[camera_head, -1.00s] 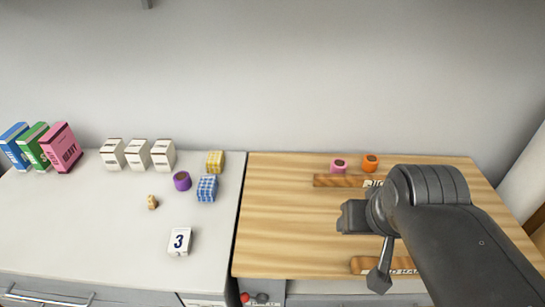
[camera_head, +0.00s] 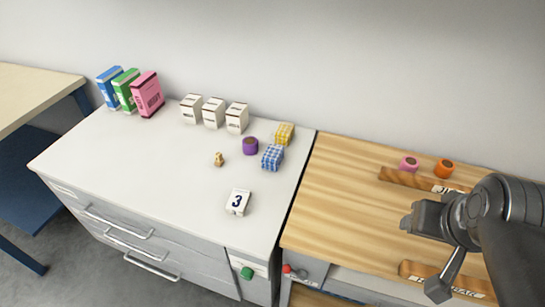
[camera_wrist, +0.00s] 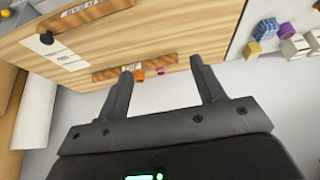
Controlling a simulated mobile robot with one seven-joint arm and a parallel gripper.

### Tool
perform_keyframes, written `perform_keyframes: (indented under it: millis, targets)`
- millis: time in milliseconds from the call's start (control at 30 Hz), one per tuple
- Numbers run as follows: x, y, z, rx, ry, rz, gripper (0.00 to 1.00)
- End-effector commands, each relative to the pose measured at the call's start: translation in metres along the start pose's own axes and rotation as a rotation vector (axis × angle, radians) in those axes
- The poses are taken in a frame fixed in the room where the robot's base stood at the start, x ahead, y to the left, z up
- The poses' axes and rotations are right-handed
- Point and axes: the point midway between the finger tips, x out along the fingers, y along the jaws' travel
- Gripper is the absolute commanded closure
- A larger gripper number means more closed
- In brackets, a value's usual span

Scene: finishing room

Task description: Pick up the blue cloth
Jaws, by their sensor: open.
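The blue cloth (camera_head: 272,158) is a small folded blue-and-white checked bundle. It lies on the white cabinet top near its right edge, just in front of the yellow checked cloth (camera_head: 284,134). In the wrist view the blue cloth (camera_wrist: 266,29) shows at the upper right, outside the jaws. My gripper (camera_wrist: 161,70) is open, with nothing between its two fingers. In the head view my gripper (camera_head: 424,220) is above the wooden worktop, well to the right of the blue cloth and apart from it.
A purple roll (camera_head: 250,146) sits left of the blue cloth. A small tan figure (camera_head: 219,159), a number 3 block (camera_head: 237,202), white boxes (camera_head: 213,112) and a pink box (camera_head: 147,95) share the white top (camera_head: 120,160). Pink and orange rolls (camera_head: 445,168) stand on the wooden worktop (camera_head: 340,200).

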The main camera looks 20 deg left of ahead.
Motion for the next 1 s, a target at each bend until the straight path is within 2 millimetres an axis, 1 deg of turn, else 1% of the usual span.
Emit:
perform_keyframes:
  millis: [133, 300, 367, 567, 667, 767, 867, 1000]
  targets:
    - [0.0, 0.0, 0.0, 0.0, 0.0, 0.0, 0.38]
    - [0.0, 0.0, 0.0, 0.0, 0.0, 0.0, 0.24]
    - [0.0, 0.0, 0.0, 0.0, 0.0, 0.0, 0.2]
    - [0.0, 0.0, 0.0, 0.0, 0.0, 0.0, 0.2]
    - [0.001, -0.002, -0.006, 0.0, -0.003, -0.004, 0.2]
    - [0.004, -0.007, -0.021, 0.003, -0.014, -0.011, 0.2]
    - [0.011, -0.017, -0.046, 0.007, -0.028, -0.021, 0.2]
    - [0.025, -0.037, -0.086, 0.019, -0.049, -0.032, 0.2]
